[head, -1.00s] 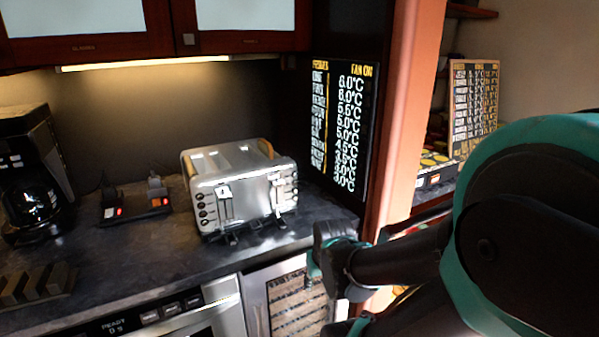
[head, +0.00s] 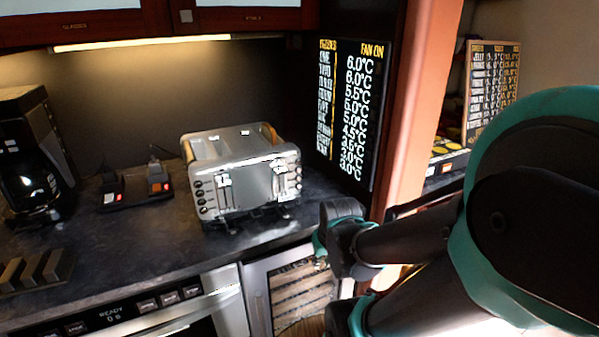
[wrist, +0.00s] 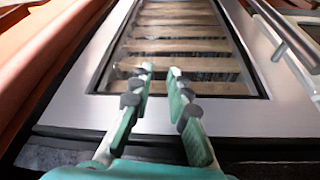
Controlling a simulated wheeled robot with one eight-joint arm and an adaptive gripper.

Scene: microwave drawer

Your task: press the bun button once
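A silver toaster (head: 245,180) stands upright on the dark counter in the middle of the head view. Small dark knobs or buttons (head: 204,197) run down the left and right of its front, beside its levers. Their labels are too small to read, so I cannot tell which is the bun button. My gripper (wrist: 161,70) points at a slatted glass door in the wrist view. Its teal fingers are apart with nothing between them. In the head view, my wrist is in front of the counter, right of and below the toaster, not touching it.
A coffee maker (head: 30,155) stands at the left. A dark base with red lights (head: 136,190) is left of the toaster. A microwave drawer (head: 150,307) and wine cooler (head: 297,290) are below the counter. A display panel (head: 350,110) and orange post (head: 412,110) bound the right.

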